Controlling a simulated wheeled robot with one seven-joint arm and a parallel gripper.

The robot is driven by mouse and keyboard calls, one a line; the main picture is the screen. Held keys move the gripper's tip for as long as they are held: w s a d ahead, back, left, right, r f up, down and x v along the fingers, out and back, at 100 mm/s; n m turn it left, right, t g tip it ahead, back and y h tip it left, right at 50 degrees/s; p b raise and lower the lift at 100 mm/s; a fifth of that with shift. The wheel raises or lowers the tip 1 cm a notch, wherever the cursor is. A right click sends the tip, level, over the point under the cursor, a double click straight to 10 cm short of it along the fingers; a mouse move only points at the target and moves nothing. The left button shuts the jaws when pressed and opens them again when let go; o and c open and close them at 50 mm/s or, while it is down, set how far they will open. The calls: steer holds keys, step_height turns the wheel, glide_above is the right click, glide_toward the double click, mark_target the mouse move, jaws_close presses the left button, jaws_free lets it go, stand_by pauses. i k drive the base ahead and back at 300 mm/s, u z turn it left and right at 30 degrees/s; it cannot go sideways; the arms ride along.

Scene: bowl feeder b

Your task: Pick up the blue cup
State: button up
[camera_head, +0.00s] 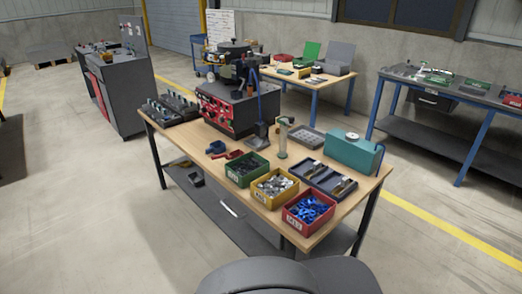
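A small dark-blue object (215,147) lies on the wooden workbench (197,160), near its left front edge. It may be the blue cup, but it is too small to tell its shape. A red object (228,155) lies just to its right. My gripper is not in view. Dark rounded parts at the bottom edge appear to be my own body.
Green (247,169), yellow (275,188) and red (308,212) parts bins line the bench's front right. A black-and-red machine (236,109) stands behind the blue object. A teal box (353,151) sits at the right end.

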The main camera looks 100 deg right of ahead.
mark_target(215, 149)
steer(key=z, duration=2.1)
steer(key=i, duration=1.85)
steer(key=u, duration=0.6)
